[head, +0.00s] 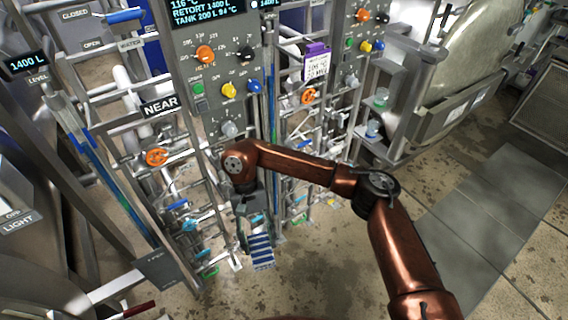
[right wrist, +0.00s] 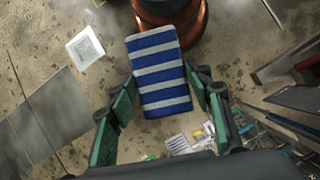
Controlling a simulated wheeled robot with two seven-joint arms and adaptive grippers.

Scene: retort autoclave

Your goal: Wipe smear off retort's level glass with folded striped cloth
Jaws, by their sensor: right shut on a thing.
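The folded cloth (head: 260,252) has blue and white stripes. My right gripper (head: 253,222) is shut on it, and the cloth hangs out below the fingers. In the right wrist view the cloth (right wrist: 160,72) sits between the two green-padded fingers (right wrist: 164,84), stripes running across it. A level glass (head: 105,178), a long slanted tube with a blue-green column, stands at the left below the LEVEL display (head: 24,64). The gripper and cloth are to the right of this glass and apart from it. I cannot make out the smear. My left gripper is not in view.
A control panel (head: 215,100) with knobs and buttons stands behind my right arm. An orange valve wheel (head: 157,157) and the NEAR sign (head: 161,106) are between panel and glass. Pipes and rails crowd the left. Open floor (head: 330,265) lies below the arm.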

